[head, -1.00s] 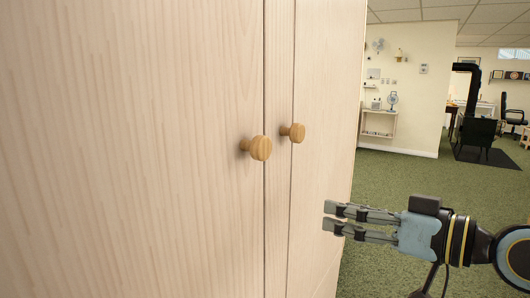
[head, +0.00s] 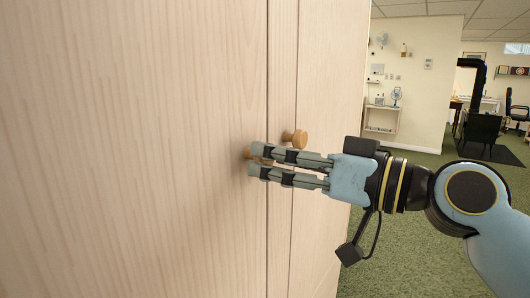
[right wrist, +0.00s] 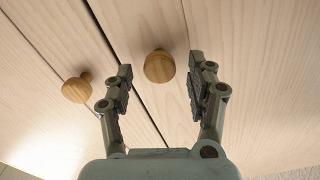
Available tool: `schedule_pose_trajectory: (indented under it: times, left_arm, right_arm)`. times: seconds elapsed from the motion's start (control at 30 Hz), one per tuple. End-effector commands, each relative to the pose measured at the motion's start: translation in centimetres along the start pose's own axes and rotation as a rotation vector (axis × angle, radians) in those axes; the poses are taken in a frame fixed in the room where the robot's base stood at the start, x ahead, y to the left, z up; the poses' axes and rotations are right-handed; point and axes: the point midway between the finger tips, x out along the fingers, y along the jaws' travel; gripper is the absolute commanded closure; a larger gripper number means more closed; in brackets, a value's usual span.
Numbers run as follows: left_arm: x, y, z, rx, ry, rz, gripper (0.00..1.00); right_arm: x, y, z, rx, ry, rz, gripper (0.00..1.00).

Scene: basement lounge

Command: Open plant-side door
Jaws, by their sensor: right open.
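Two tall pale wood doors fill the left of the head view, the left door (head: 130,150) and the right door (head: 325,90), with a vertical seam between them. The right knob (head: 296,138) shows just above my fingers. The left knob (head: 248,152) is mostly hidden behind my upper finger. My right gripper (head: 258,162) is open, its fingers pointing left across the seam. In the right wrist view, one round knob (right wrist: 159,66) appears between the spread fingertips, and another knob (right wrist: 77,88) lies outside the left finger. I see no contact. No plant shows. My left gripper is not in view.
Green carpet (head: 400,245) lies open right of the doors. Farther back are a small white shelf (head: 382,120) with a fan, a black stove (head: 482,130) on a dark mat, and a desk chair (head: 516,112).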

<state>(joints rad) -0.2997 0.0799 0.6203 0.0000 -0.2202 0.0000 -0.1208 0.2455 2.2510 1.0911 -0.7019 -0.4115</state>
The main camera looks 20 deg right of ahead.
Motion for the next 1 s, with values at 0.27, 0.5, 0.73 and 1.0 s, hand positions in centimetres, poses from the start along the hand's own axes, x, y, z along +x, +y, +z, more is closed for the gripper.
schedule_pose_trajectory:
  times: [0.27,0.5,0.73,1.0]
  left_arm:
    - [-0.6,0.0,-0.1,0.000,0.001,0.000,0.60]
    - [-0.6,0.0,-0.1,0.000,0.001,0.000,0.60]
    - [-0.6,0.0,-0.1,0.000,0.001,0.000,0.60]
    - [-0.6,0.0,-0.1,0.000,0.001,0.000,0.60]
  right_arm:
    - [2.5,0.0,-0.1,0.000,0.001,0.001,0.43]
    - [2.6,0.0,0.0,-0.001,0.000,0.001,0.43]
    - [2.6,0.1,0.0,-0.001,0.000,0.001,0.66]
    - [2.6,0.1,0.0,-0.001,0.000,0.001,1.00]
